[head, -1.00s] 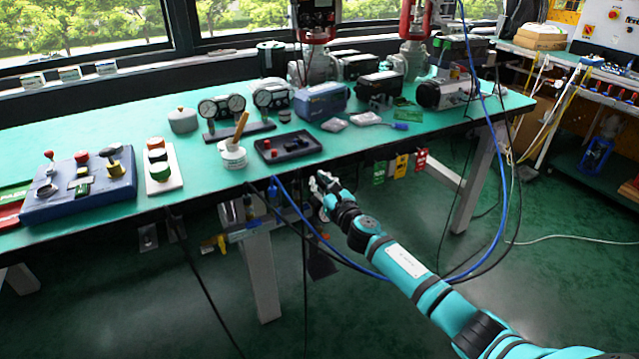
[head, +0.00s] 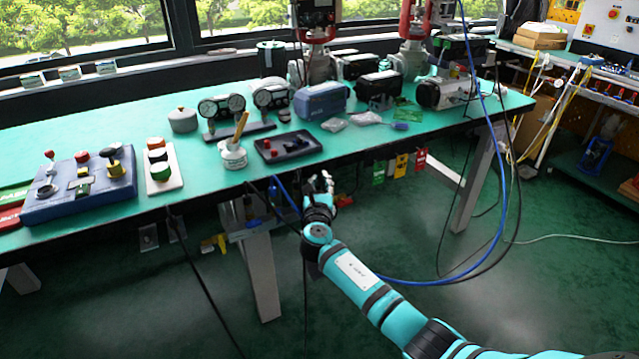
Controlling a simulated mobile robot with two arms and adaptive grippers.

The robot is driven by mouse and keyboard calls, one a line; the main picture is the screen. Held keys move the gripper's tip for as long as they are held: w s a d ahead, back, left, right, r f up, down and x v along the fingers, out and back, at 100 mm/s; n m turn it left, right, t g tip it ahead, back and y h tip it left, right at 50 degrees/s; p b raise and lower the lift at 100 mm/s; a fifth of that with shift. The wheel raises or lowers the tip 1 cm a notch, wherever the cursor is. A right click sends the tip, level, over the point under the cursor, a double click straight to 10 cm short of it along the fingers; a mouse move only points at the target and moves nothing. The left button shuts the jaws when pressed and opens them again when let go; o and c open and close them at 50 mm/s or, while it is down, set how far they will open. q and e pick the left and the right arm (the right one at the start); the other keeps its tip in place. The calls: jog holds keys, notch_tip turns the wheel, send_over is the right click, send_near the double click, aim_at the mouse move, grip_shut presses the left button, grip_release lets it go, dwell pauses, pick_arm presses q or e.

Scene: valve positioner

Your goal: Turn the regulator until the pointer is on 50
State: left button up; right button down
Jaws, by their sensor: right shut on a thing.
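My right gripper (head: 322,183) is at the front edge of the green bench, below the bench top. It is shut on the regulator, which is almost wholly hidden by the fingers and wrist. My left gripper is not in view.
On the bench (head: 110,218) are a black box with red knobs (head: 288,146), a white jar (head: 233,155), a blue control box (head: 80,188) and a button plate (head: 160,170). A blue hose (head: 497,190) loops behind my right arm. Tags (head: 400,166) hang right of the gripper.

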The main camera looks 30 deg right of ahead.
dwell(0.3)
jog(key=c, duration=1.4)
grip_release()
jog(key=v, duration=1.2)
jog(key=shift+f, duration=0.1)
